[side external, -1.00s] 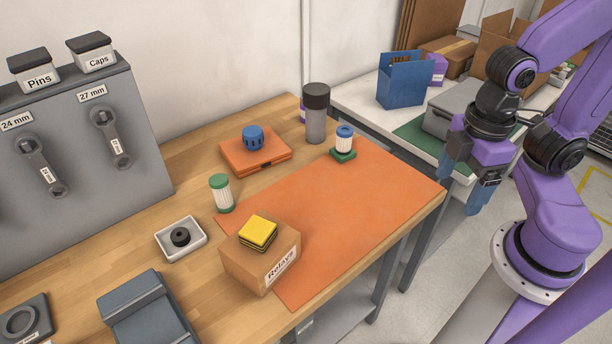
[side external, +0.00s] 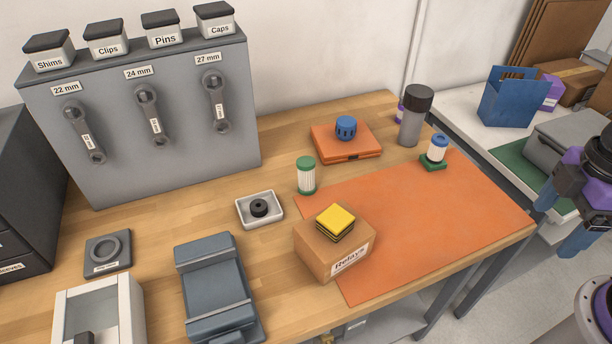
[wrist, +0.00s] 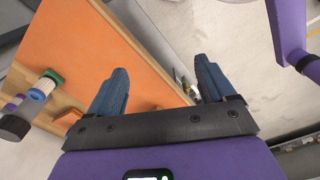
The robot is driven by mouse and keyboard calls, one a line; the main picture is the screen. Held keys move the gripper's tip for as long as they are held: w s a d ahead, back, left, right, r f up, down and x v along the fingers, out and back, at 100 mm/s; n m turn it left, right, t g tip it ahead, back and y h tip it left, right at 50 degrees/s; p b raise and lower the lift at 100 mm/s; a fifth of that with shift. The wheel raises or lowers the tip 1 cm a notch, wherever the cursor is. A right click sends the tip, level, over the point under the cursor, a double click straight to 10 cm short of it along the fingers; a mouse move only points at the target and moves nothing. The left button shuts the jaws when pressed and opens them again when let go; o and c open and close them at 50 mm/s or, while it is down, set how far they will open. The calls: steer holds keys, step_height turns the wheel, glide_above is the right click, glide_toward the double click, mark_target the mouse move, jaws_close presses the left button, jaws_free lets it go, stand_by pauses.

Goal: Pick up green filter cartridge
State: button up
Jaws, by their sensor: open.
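The green filter cartridge (side external: 306,175), a white pleated cylinder with green end caps, stands upright on the wooden bench at the left edge of the orange mat (side external: 430,225). A similar cartridge with a blue top (side external: 437,148) stands on a green base at the mat's back right; it also shows in the wrist view (wrist: 40,90). My gripper (wrist: 160,88) is open and empty, with its blue fingers wide apart, off the right end of the bench and far from the green cartridge. In the side view its blue fingers (side external: 565,220) are partly visible at the right edge.
A Relays box (side external: 320,255) with a yellow-black stack (side external: 335,222) stands in front of the green cartridge. A white tray (side external: 240,212) with a black ring is at its left. An orange case (side external: 325,150) and a grey bottle (side external: 413,115) stand behind. The mat's middle is clear.

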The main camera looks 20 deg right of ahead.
stand_by(0.3)
steer(key=shift+c, duration=0.9)
steer(key=m+t+y, duration=0.4)
steer(key=t+y, duration=0.5)
glide_toward(314, 170)
steer(key=shift+y, duration=0.3)
steer(key=x, duration=0.6)
steer(key=shift+w+f, duration=0.1)
steer(key=shift+w, duration=0.2)
steer(key=shift+f+x, duration=0.15)
steer(key=shift+x, duration=1.15)
steer(key=shift+f+x, duration=0.15)
steer(key=shift+x, duration=1.15)
steer(key=shift+d, duration=0.1)
steer(key=c, duration=1.1)
